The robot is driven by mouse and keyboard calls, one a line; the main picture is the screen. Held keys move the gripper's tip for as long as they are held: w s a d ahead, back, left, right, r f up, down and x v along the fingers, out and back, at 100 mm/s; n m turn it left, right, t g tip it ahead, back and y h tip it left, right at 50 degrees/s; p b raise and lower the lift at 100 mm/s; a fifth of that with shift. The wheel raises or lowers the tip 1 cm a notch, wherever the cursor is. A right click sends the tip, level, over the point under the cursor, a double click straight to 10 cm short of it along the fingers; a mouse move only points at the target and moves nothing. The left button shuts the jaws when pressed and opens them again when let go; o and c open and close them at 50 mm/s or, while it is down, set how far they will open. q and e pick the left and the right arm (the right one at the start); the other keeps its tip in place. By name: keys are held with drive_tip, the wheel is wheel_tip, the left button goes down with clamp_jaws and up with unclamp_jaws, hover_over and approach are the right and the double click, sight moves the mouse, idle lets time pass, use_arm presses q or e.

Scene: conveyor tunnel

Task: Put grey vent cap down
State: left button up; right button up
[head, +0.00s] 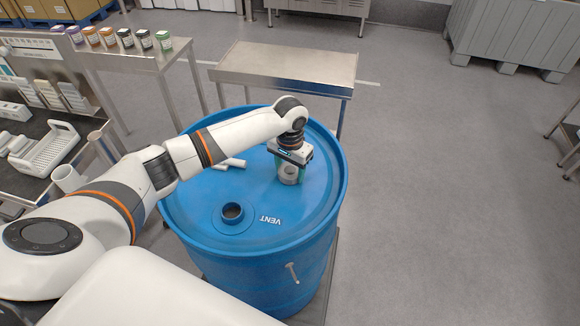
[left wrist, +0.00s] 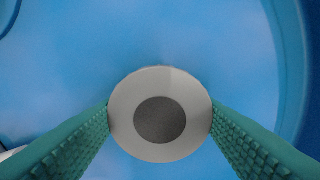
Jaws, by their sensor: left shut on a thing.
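My left gripper (head: 289,178) points down over the far right part of the blue drum's lid (head: 310,215). Its green fingers are shut on the grey vent cap (head: 290,171). In the left wrist view the cap (left wrist: 184,85) is a pale grey disc with a darker round centre, between the two finger pads (left wrist: 160,128). Blue lid surface lies behind it; I cannot tell whether the cap touches it. An open round vent hole (head: 232,211) is in the lid near the word VENT, nearer to me and left of the gripper. My right gripper is not in view.
White pipe-like pieces (head: 234,163) lie on the lid left of the gripper. The drum has a raised rim. A steel table (head: 285,65) stands behind it. A bench with a white rack (head: 45,150) is at the left. Open floor lies to the right.

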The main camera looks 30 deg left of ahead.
sight(290, 170)
use_arm(q)
drive_tip(key=shift+f, duration=0.2)
drive_tip(key=o, duration=1.2)
drive_tip(key=shift+c, duration=0.2)
wheel_tip(290, 170, up, 12)
drive_tip(key=b, duration=0.1)
drive_tip(key=shift+r+b, duration=0.15)
drive_tip(key=shift+b, duration=0.2)
